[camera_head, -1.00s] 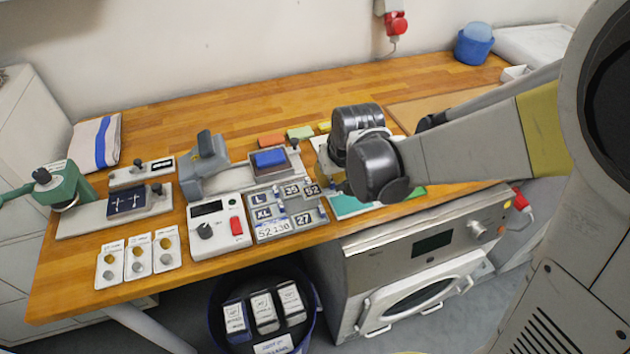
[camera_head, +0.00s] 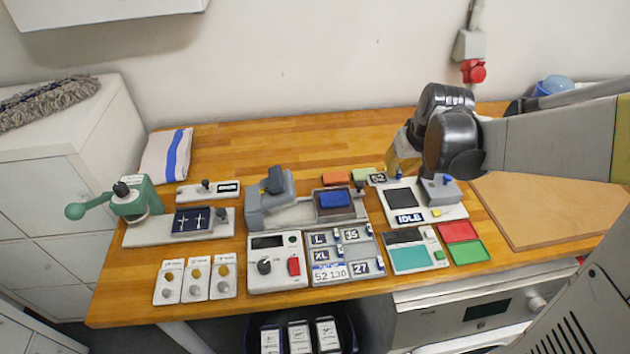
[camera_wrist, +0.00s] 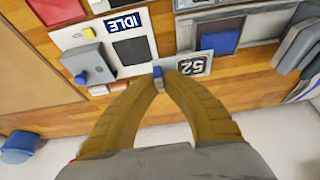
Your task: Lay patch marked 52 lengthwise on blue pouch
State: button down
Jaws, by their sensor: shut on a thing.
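The patch marked 52 (camera_head: 377,178) is a small pale plate with a dark number panel. My gripper (camera_wrist: 160,82) is shut on a blue tab at its end, and the plate (camera_wrist: 193,65) sticks out to the right in the wrist view. In the head view my gripper (camera_head: 390,174) holds it near the back of the bench, right of the blue pouch. The blue pouch (camera_head: 334,199) lies flat on a grey-framed dark bed; it also shows in the wrist view (camera_wrist: 220,41), just beyond the patch. They appear apart; the height between them is unclear.
A grey press head (camera_head: 277,185) stands left of the pouch. An IDLE device (camera_head: 430,213) is close below my gripper. A label tray (camera_head: 342,277) sits in front. The bench behind is clear.

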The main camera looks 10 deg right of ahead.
jog(key=w+a+f+b, duration=0.1)
jog(key=a+f, duration=0.1)
jog(key=a, duration=0.1)
jog(key=w+a+f+b, duration=0.1)
jog(key=w+a+f, duration=0.1)
jog(key=a, duration=0.1)
jog(key=w+a+f+b, duration=0.1)
jog(key=a+f, duration=0.1)
jog(key=a, duration=0.1)
jog(key=shift+w+a+f, duration=0.15)
jog(key=shift+w+f, duration=0.2)
jog(key=shift+w, duration=0.05)
jog(key=shift+f+b, duration=0.85)
jog(key=shift+f, duration=1.1)
jog(key=shift+f, duration=0.15)
jog(key=c, duration=1.6)
grip_release()
